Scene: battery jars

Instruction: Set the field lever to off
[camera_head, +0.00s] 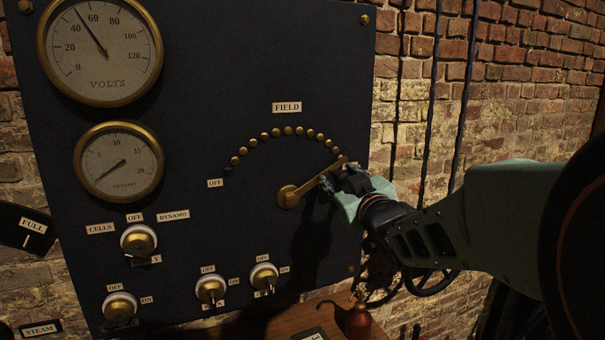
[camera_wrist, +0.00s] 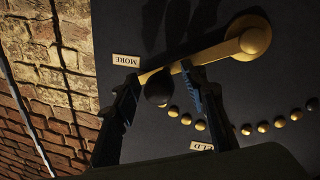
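The field lever (camera_head: 311,185) is a brass arm on a round brass pivot on the dark panel. It points up and right to the right end of the stud arc. The OFF label (camera_head: 215,183) is at the arc's left end. My gripper (camera_head: 337,183) is at the lever's outer end. In the wrist view the lever (camera_wrist: 205,52) runs left toward the MORE label (camera_wrist: 126,61). A dark round knob (camera_wrist: 157,88) on it sits between the fingers of my gripper (camera_wrist: 160,74), with small gaps at both sides. The gripper looks open; the arm partly hides the lever end in the head view.
Brass studs (camera_head: 288,131) arc above the lever under the FIELD label (camera_head: 287,107). Two gauges (camera_head: 100,50) are at the upper left. Several rotary switches (camera_head: 138,240) are lower on the panel. A brick wall (camera_head: 500,100) is behind.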

